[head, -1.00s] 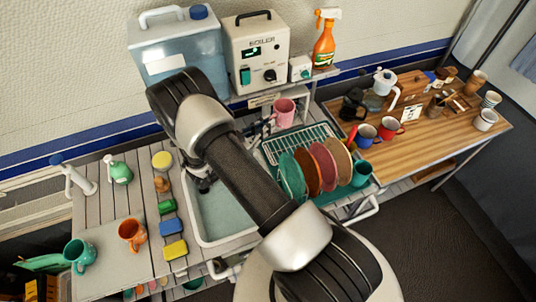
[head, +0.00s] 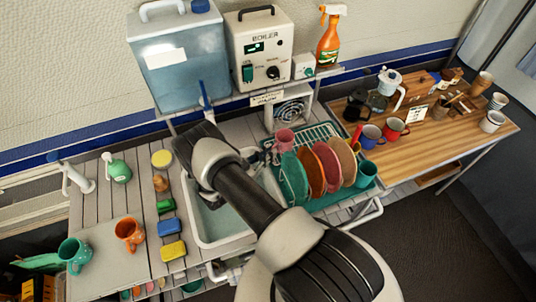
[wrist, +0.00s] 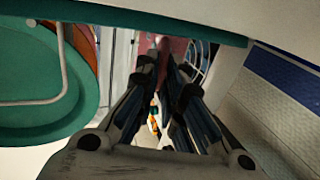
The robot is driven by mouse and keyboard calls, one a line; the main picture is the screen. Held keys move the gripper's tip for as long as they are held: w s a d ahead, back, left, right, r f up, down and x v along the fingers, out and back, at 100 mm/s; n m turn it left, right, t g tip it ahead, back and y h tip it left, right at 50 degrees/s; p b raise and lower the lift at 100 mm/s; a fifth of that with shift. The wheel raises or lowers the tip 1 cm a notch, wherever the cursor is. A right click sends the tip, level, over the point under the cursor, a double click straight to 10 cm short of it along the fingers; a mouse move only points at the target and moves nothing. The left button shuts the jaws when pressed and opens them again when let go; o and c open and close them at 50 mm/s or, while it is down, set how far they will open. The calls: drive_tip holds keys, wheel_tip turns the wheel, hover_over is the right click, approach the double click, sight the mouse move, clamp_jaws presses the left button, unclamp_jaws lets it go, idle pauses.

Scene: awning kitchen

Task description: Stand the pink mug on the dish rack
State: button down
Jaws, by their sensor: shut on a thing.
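The pink mug (head: 285,138) is at the back left corner of the green dish rack (head: 318,130), behind the plates, and looks roughly upright. I cannot tell whether its base touches the rack. My gripper (head: 270,150) reaches it from the left and is shut on it; the forearm hides much of the gripper. In the wrist view the two fingers (wrist: 166,62) are close together, with the mug's pink surface (wrist: 176,44) at their tips. The mug's full shape is hidden there.
Several plates (head: 330,167) stand in the rack just in front of the mug; the green one (wrist: 35,85) fills the wrist view's left. A teal mug (head: 366,175) is at the rack's right. The sink (head: 225,222) lies left. A shelf with a boiler (head: 262,48) overhangs behind.

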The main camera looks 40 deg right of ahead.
drive_tip(key=shift+f+b, duration=0.15)
drive_tip(key=shift+b, duration=0.15)
drive_tip(key=c, duration=1.7)
unclamp_jaws()
drive_tip(key=shift+r, duration=0.25)
drive_tip(key=shift+a+p, duration=0.3)
drive_tip(key=shift+p, duration=0.05)
drive_tip(key=s+a, duration=0.1)
drive_tip(key=a, duration=0.6)
